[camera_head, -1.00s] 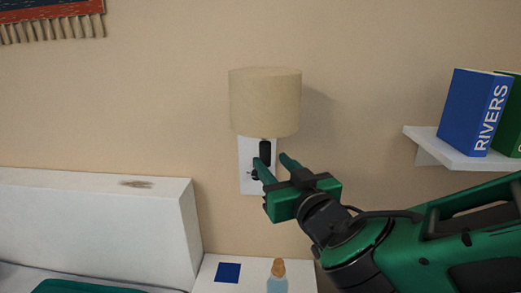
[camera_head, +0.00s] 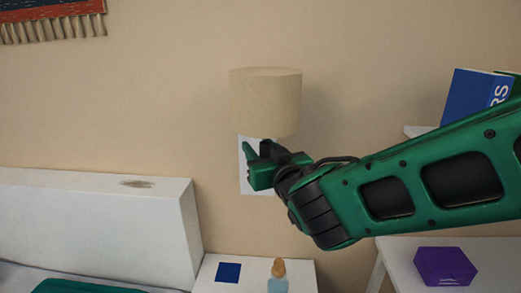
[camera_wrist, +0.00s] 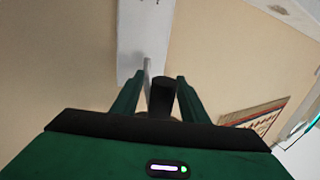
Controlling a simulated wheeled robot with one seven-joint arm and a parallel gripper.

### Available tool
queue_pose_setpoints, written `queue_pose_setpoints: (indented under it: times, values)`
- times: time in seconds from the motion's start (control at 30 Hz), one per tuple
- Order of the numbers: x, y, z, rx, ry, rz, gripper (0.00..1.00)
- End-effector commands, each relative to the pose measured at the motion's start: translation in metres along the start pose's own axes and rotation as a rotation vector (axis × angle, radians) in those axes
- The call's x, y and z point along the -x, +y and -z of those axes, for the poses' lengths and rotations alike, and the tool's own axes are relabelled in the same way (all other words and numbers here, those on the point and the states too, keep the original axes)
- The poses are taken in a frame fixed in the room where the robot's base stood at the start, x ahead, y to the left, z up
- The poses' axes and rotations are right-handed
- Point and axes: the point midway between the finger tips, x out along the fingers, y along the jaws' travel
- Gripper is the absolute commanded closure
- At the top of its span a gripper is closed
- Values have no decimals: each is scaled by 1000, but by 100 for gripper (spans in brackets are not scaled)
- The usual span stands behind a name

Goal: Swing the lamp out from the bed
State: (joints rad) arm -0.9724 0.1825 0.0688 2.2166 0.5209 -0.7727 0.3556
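The wall lamp has a beige shade (camera_head: 265,100) and a white wall plate (camera_head: 244,182) below it. The shade shows over the plate, to the left of the shelf. My gripper (camera_head: 252,158) is just under the shade, in front of the plate, and hides most of the lamp's dark stem. In the wrist view my gripper (camera_wrist: 158,88) has its two green fingers apart, with a black upright part (camera_wrist: 163,96) of the lamp between them and gaps seeming to show on both sides. A thin grey bar (camera_wrist: 147,75) and the white plate (camera_wrist: 142,35) lie beyond.
The white headboard (camera_head: 100,215) is at left. A bedside table (camera_head: 205,272) bears a blue square (camera_head: 228,272) and a bottle (camera_head: 278,278) below the lamp. A purple box (camera_head: 445,266) is on a white surface at lower right. A shelf with books (camera_head: 470,95) is partly behind my arm.

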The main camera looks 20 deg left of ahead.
Motion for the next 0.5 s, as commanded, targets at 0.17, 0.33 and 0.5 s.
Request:
queue_pose_setpoints:
  times: [0.17, 0.33, 0.5]
  values:
    - [0, 0, 0, 0, 0, 0, 100]
    - [0, -1, 0, 0, 0, 0, 100]
    - [-6, -17, 0, -1, 1, 3, 100]
